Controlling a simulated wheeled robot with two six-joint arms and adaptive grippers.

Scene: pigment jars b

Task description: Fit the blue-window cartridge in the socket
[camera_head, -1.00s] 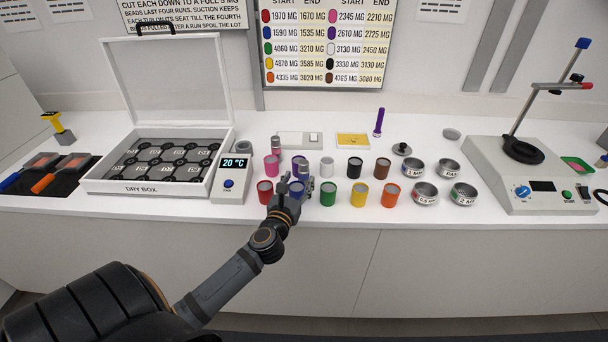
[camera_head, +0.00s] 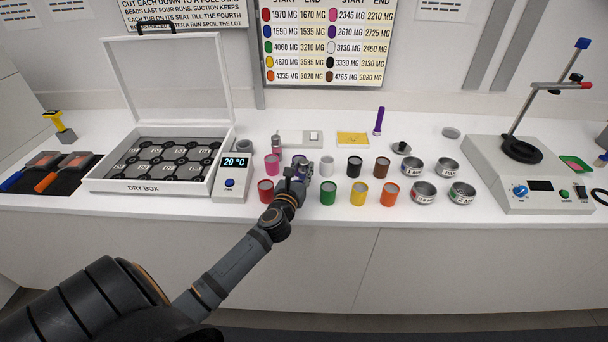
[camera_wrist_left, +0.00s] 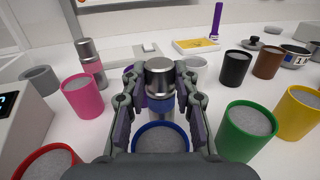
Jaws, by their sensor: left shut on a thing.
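The blue-window cartridge (camera_wrist_left: 160,78) is a silver cylinder with a blue-violet band below its top. My left gripper (camera_wrist_left: 160,100) is shut on it and holds it roughly upright, just beyond the rim of a blue jar (camera_wrist_left: 162,137). In the head view the left gripper (camera_head: 299,176) is among the coloured jars and covers most of the cartridge. The cartridge's lower end is hidden. A plain grey round cup (camera_wrist_left: 40,80) stands at the left; I cannot tell whether it is the socket. My right gripper is not in view.
A silver and pink cartridge (camera_wrist_left: 91,62) stands behind the pink jar (camera_wrist_left: 83,96). Red (camera_head: 266,190), green (camera_head: 328,192) and white (camera_head: 327,167) jars crowd the gripper. The dry box (camera_head: 150,187) and temperature display (camera_head: 232,180) are left.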

